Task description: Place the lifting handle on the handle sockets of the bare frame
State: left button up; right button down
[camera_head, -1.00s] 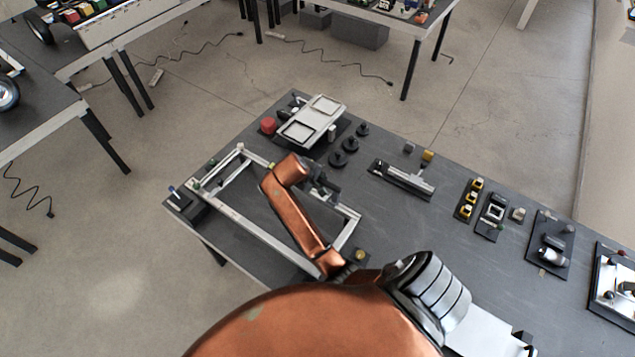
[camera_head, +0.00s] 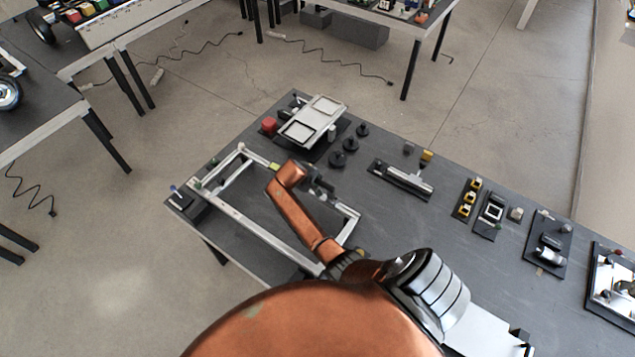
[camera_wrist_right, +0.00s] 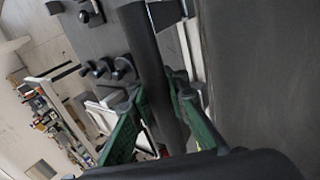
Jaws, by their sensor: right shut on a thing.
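The bare frame (camera_head: 255,229) is a light metal rectangle lying on the dark table in the head view. My right arm reaches across it and hides part of it. My right gripper (camera_head: 318,186) is over the frame's far long side, mostly hidden behind the arm. In the right wrist view, the green-padded fingers of my right gripper (camera_wrist_right: 160,122) are shut on a dark bar, which appears to be the lifting handle (camera_wrist_right: 151,65). A light rail of the frame (camera_wrist_right: 194,45) shows beside the bar. I cannot make out the handle sockets or any contact. My left gripper is not in view.
A long metal fixture (camera_head: 404,178) and small parts on dark pads (camera_head: 490,212) lie right of the frame.

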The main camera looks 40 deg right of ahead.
jog(key=c, duration=2.3)
grip_release()
jog(key=shift+s+a+f, duration=0.15)
jog(key=shift+s+f, duration=0.2)
jog(key=shift+f, duration=0.3)
jog(key=shift+o, duration=0.6)
jog(key=shift+w, duration=0.1)
jog(key=o, duration=0.3)
jog(key=shift+w+r, duration=0.15)
jog(key=shift+o, duration=0.2)
jog(key=shift+r, duration=0.1)
jog(key=shift+r, duration=0.15)
jog(key=v, duration=1.1)
jog(key=shift+r+b, duration=0.35)
jog(key=shift+r, duration=0.05)
